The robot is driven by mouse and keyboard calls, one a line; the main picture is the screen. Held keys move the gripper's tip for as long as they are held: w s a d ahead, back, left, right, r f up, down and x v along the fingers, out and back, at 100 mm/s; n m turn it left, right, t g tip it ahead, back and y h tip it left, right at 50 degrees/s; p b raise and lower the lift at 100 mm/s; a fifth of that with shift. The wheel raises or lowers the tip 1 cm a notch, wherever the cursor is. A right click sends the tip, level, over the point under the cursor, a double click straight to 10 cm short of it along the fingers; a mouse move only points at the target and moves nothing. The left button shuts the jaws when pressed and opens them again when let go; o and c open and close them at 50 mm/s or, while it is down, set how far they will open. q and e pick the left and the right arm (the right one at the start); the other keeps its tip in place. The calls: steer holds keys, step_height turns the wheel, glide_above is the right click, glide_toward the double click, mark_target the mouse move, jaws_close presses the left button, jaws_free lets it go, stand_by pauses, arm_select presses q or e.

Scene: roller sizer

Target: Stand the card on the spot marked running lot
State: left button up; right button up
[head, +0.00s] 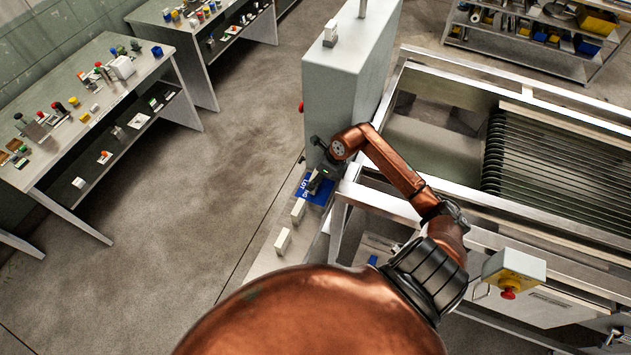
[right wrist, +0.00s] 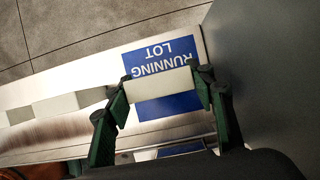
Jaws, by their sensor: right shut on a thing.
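The spot marked running lot is a blue patch with white lettering (right wrist: 163,52), on a pale metal ledge; it also shows in the head view (head: 322,197), partly covered by my gripper. My right gripper (right wrist: 165,88) is shut on a pale, block-like card (right wrist: 160,84), one finger at each end. The card lies across the middle of the blue patch as seen from the wrist, with blue on both sides of it. I cannot tell whether its underside touches the ledge. In the head view my right gripper (head: 319,182) hides the card. My left gripper is not in view.
Two similar pale blocks stand along the ledge, one nearer the patch (head: 298,210) and one farther (head: 283,241). A tall grey cabinet (head: 345,90) rises directly beside the patch. The roller machine's frame (head: 385,203) is at the right. Open floor (head: 190,220) lies left.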

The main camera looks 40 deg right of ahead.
steer(key=shift+f, duration=0.55)
steer(key=shift+r, duration=0.1)
steer(key=o, duration=0.8)
steer(key=shift+f, duration=0.2)
steer(key=o, duration=0.4)
steer(key=shift+c, duration=0.2)
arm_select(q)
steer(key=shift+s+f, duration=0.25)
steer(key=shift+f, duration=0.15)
arm_select(e)
steer(key=shift+r, duration=0.1)
steer(key=shift+r, duration=0.2)
arm_select(q)
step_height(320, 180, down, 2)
steer(key=b, duration=0.2)
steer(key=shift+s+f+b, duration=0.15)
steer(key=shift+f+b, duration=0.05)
steer(key=shift+b, duration=0.1)
arm_select(e)
steer(key=v, duration=1.1)
steer(key=shift+s+r, duration=0.2)
steer(key=shift+r, duration=0.15)
